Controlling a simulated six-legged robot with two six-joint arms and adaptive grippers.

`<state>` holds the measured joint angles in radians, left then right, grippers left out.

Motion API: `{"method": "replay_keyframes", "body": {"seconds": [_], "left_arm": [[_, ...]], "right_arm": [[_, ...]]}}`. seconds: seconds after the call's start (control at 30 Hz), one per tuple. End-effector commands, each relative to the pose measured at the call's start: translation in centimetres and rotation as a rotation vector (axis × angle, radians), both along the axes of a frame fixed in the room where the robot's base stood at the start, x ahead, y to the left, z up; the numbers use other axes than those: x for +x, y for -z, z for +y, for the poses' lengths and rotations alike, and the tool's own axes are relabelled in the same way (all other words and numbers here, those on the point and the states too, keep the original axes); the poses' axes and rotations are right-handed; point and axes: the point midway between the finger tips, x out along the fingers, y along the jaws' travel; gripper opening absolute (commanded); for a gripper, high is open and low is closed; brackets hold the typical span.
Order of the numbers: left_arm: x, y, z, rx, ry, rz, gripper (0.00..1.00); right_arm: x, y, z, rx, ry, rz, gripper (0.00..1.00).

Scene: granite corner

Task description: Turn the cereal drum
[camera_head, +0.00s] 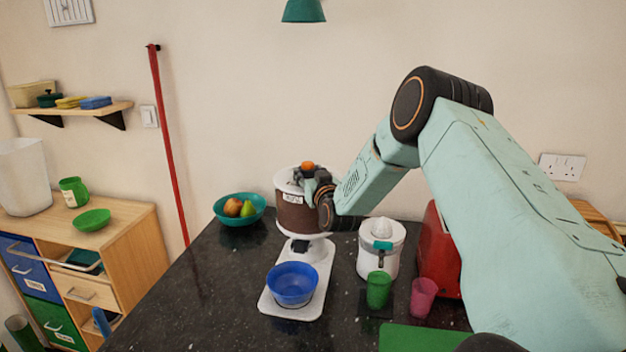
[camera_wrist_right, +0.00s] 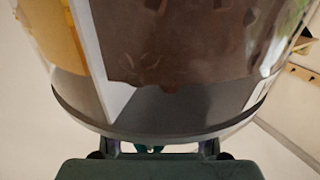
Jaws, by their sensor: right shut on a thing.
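The cereal drum (camera_head: 297,214) is a clear round container with brown cereal, a pale label and an orange knob (camera_head: 307,165) on top. It stands on a white stand above a blue bowl (camera_head: 292,284). In the right wrist view, the drum's clear wall and brown cereal (camera_wrist_right: 180,45) fill the picture close up. My left gripper is not in view.
A white juicer (camera_head: 381,258), a green cup (camera_head: 378,289), a pink cup (camera_head: 423,297) and a red appliance (camera_head: 440,258) stand right of the drum. A teal fruit bowl (camera_head: 240,220) is behind left. The black counter (camera_head: 200,300) is clear at front left.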

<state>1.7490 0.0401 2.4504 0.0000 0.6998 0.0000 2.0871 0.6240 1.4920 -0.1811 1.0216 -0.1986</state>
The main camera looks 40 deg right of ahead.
Motion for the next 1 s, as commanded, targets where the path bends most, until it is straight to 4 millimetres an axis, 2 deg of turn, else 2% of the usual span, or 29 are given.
{"method": "replay_keyframes", "body": {"seconds": [0.6, 1.0], "left_arm": [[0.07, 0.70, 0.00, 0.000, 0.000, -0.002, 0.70], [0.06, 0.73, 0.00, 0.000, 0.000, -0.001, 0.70]], "right_arm": [[0.18, -0.40, -0.45, -0.004, -0.264, -0.011, 0.00], [-0.12, -0.43, -0.39, -0.006, -0.287, -0.008, 0.00]]}}
